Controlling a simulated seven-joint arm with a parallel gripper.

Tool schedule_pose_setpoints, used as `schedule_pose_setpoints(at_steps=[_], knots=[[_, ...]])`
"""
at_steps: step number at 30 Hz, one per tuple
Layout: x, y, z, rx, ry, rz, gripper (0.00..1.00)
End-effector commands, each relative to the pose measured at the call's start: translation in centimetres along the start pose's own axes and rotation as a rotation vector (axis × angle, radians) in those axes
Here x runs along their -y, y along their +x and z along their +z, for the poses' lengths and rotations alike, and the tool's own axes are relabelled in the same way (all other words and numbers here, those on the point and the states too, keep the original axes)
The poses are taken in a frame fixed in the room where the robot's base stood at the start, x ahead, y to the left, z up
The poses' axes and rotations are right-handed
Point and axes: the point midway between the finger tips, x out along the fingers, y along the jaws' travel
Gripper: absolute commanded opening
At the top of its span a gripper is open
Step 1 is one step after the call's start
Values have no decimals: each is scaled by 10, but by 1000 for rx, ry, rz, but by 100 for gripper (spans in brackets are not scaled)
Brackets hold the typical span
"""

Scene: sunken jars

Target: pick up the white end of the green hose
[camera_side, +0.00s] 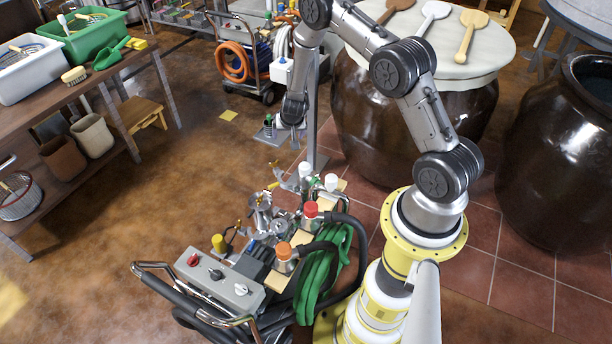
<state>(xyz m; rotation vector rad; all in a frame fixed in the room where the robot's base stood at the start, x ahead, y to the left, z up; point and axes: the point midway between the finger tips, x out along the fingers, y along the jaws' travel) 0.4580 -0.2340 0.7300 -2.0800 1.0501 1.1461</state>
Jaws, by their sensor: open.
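The green hose (318,278) hangs in a loose coil over the right side of a wheeled pump cart. Among the fittings on the cart's top are a white cap (331,182) and another white-topped piece (305,170). I cannot tell which of these is the white end of the green hose. My gripper (294,143) is small in view, above and behind the cart, pointing down. It is open, with nothing seen between its fingers, and it is apart from the hose and the caps.
A red cap (310,210) and an orange cap (284,251) stand near the white ones. A grey control box (220,283) sits at the cart's front. A vertical metal pole (312,110) rises beside my gripper. Large brown jars (400,130) stand behind.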

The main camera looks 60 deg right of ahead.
Motion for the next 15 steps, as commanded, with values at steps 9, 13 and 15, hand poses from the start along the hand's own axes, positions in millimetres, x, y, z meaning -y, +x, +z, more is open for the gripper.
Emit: schedule_pose_setpoints(at_steps=[9,13,15], knots=[[-59,53,63,127,19,107,88],[-62,70,64,126,21,107,88],[-63,83,65,125,21,106,88]])
